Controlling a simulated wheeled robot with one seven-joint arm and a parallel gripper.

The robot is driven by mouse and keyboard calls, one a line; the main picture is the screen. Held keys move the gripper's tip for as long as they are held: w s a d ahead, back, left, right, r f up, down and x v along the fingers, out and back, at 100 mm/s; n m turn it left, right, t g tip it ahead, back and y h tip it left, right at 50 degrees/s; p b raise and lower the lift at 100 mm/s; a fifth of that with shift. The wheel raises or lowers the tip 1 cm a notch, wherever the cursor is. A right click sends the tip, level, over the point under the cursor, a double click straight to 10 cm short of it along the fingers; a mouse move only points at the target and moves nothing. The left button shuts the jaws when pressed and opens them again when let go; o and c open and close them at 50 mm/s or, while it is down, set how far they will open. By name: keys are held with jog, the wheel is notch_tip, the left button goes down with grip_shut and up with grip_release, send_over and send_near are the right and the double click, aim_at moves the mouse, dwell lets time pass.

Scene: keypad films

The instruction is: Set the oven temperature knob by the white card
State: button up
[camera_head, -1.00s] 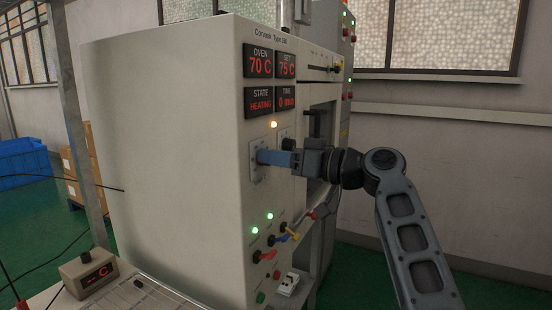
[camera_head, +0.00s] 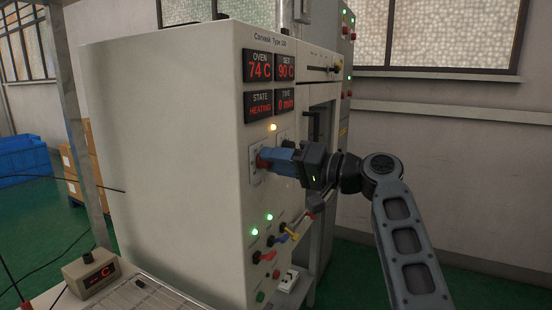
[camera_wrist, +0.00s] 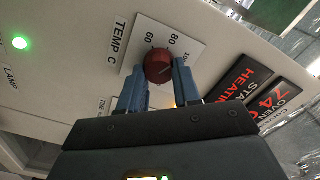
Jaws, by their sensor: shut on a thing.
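The oven (camera_head: 160,150) is a large cream cabinet. Its red temperature knob (camera_wrist: 158,66) sits on a white dial plate marked 60, 80 and a partly hidden higher number, beside a "TEMP C" label (camera_wrist: 118,38). In the head view the knob (camera_head: 264,162) shows at the tips of my blue fingers. My gripper (camera_wrist: 160,80) is shut on the knob, one finger on each side. The oven display (camera_head: 259,66) reads 74 C and the set display (camera_head: 286,66) reads 90 C. I cannot make out a white card with a setting in these views.
The state display (camera_head: 258,103) reads HEATING and the time display (camera_head: 286,99) 0 min. A small meter box (camera_head: 90,272) stands on the bench at lower left. A blue crate (camera_head: 25,158) is far left.

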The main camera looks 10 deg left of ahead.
jog(key=shift+f+m, duration=0.1)
jog(key=shift+m, duration=0.2)
jog(key=o, duration=1.1)
jog(key=shift+c, duration=0.2)
jog(key=b+v, duration=0.1)
jog(key=v, duration=0.6)
jog(key=shift+d+b, duration=0.35)
jog(key=shift+d, duration=0.05)
jog(key=shift+s, duration=0.1)
